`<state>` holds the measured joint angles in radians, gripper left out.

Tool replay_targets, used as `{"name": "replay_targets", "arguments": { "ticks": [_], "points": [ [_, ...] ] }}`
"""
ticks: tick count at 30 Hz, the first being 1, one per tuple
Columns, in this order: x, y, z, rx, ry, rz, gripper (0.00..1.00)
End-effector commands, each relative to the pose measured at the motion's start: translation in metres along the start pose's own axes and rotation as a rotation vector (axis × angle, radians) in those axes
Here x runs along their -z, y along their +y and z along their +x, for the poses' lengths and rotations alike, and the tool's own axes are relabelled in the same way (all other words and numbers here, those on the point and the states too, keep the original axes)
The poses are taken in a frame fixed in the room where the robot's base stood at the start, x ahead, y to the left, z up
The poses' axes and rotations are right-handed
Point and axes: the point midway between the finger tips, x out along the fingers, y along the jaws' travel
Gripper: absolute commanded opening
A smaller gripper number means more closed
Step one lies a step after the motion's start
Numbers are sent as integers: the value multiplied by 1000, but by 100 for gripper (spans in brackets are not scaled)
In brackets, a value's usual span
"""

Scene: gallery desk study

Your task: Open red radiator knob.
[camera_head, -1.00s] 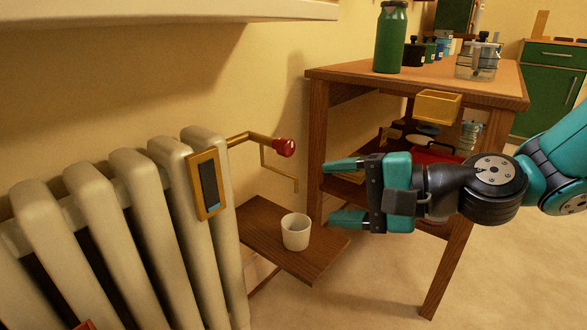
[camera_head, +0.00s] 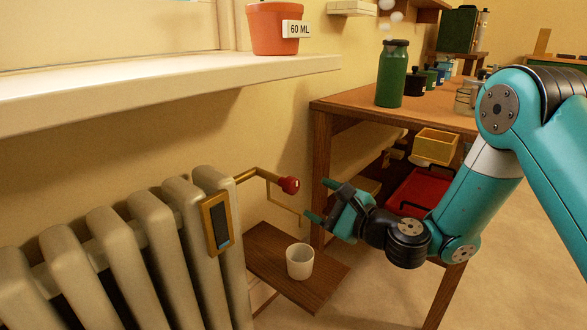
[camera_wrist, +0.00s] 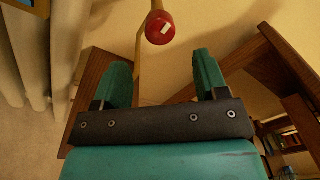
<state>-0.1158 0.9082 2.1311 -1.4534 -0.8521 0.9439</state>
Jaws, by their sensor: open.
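The red radiator knob (camera_head: 290,185) sits at the end of a brass pipe (camera_head: 255,173) that comes off the right end of the cream radiator (camera_head: 178,235). My gripper (camera_head: 318,200) is open and empty, just right of the knob and slightly lower, with a small gap between them in the head view. In the wrist view the knob (camera_wrist: 159,27) lies beyond the fingertips, about midway between the two teal fingers (camera_wrist: 160,72). A pale mark shows on its face.
A white cup (camera_head: 300,261) stands on a low wooden shelf (camera_head: 275,240) below the knob. A wooden table (camera_head: 350,104) with bottles and trays stands behind my gripper. A window sill (camera_head: 150,88) with a plant pot (camera_head: 274,28) overhangs the radiator.

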Motion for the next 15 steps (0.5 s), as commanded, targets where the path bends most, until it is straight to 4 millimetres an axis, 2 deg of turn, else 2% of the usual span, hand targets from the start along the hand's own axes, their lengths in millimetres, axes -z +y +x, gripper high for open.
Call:
{"name": "replay_targets", "arguments": {
  "ticks": [1, 15],
  "points": [
    [-6, -6, 5, -1, 1, 1, 67],
    [-5, -4, 49, -2, 0, -2, 67]
  ]
}}
